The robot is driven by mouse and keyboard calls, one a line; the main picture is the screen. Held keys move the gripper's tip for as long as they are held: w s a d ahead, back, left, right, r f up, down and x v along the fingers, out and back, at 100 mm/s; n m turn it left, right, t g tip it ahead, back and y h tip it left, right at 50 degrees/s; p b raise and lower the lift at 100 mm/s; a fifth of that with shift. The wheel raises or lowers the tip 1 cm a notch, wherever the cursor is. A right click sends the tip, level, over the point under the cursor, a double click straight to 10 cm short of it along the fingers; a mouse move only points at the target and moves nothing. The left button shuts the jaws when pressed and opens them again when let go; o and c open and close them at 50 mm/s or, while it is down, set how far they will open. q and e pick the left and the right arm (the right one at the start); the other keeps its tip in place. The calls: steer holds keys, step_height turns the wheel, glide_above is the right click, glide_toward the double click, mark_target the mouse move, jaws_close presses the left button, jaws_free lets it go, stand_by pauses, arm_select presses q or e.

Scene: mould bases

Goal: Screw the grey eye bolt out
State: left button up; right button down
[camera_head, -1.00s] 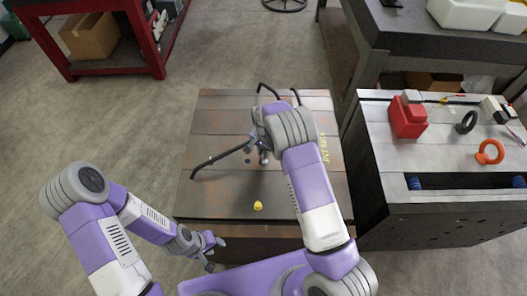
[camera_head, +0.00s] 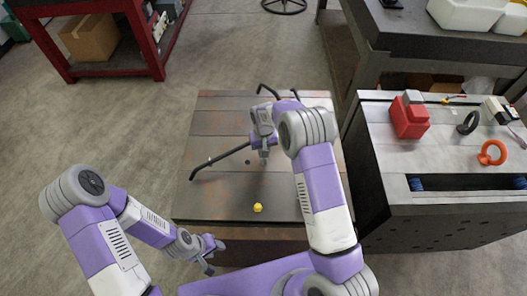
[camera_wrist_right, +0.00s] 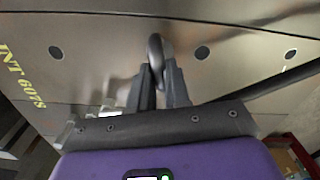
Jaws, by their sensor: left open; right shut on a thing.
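The grey eye bolt shows as a dark rounded ring (camera_wrist_right: 156,48) between the fingers of my right gripper (camera_wrist_right: 160,72) in the right wrist view, above the top of the mould base (camera_wrist_right: 100,30). My right gripper is shut on it. In the head view my right gripper (camera_head: 264,158) points down at the middle of the mould base (camera_head: 215,115), and the eye bolt is hidden by the gripper there. How far its thread sits in a hole cannot be seen. My left gripper (camera_head: 214,256) is open and empty, off the front left edge of the block.
A black bent bar (camera_head: 219,160) crosses the mould base's left half. A yellow piece (camera_head: 258,207) lies near its front. On the right-hand block are a red block (camera_head: 409,118), a black ring (camera_head: 467,123) and an orange eye bolt (camera_head: 491,153).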

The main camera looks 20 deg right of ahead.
steer(key=shift+r+p, duration=1.55)
steer(key=shift+r, duration=1.25)
steer(key=shift+s, duration=0.1)
